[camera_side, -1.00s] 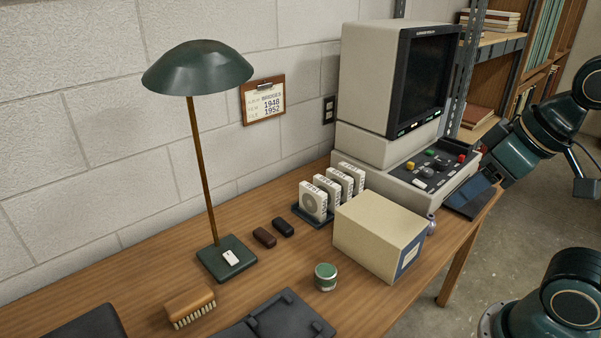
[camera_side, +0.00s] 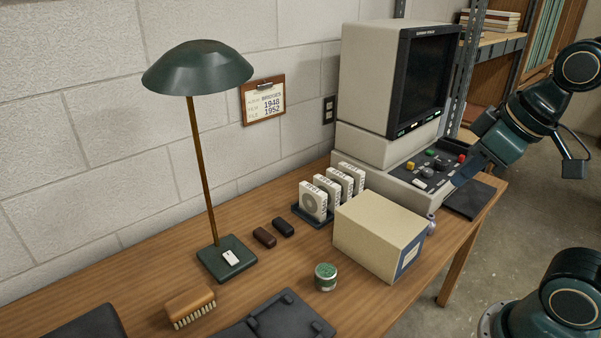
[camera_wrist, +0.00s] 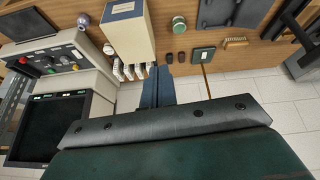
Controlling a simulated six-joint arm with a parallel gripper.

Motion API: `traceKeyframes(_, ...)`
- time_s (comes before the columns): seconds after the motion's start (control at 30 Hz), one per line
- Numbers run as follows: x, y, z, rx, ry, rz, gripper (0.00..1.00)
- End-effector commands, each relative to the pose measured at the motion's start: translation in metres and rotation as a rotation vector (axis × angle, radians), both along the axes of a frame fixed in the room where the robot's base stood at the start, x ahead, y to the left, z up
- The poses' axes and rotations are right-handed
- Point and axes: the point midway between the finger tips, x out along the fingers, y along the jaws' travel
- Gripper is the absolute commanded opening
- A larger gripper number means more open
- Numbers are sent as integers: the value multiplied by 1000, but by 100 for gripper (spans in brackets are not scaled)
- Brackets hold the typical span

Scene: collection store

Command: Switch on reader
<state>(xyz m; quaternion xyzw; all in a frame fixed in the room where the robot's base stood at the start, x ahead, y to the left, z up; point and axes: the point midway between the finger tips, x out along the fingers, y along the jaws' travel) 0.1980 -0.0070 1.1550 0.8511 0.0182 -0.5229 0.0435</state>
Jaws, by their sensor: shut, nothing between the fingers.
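The reader (camera_side: 375,80) is a beige machine at the back right of the table, with a dark, blank screen (camera_side: 427,75). Its sloped control panel (camera_side: 430,172) carries a yellow, a green and a red button and dark knobs. In the wrist view the panel (camera_wrist: 50,62) and screen (camera_wrist: 45,125) are at the left. My gripper (camera_side: 460,174) is at the right edge of the panel in the side view; contact cannot be told. In the wrist view its blue fingers (camera_wrist: 158,72) are together and empty.
A cream box (camera_side: 375,235) stands in front of the reader, beside a rack of white film boxes (camera_side: 330,192). A green lamp (camera_side: 232,258), two small dark blocks (camera_side: 274,233), a green-lidded tin (camera_side: 326,277) and a brush (camera_side: 190,305) are further left. A dark mat (camera_side: 468,200) lies at the right edge.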

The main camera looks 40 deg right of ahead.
Motion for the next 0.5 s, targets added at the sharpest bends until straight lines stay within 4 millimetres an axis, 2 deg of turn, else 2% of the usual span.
traceKeyframes(0.27,40,-20,14,-94,52,143,0)
traceKeyframes(0.5,77,-45,21,-172,98,289,0)
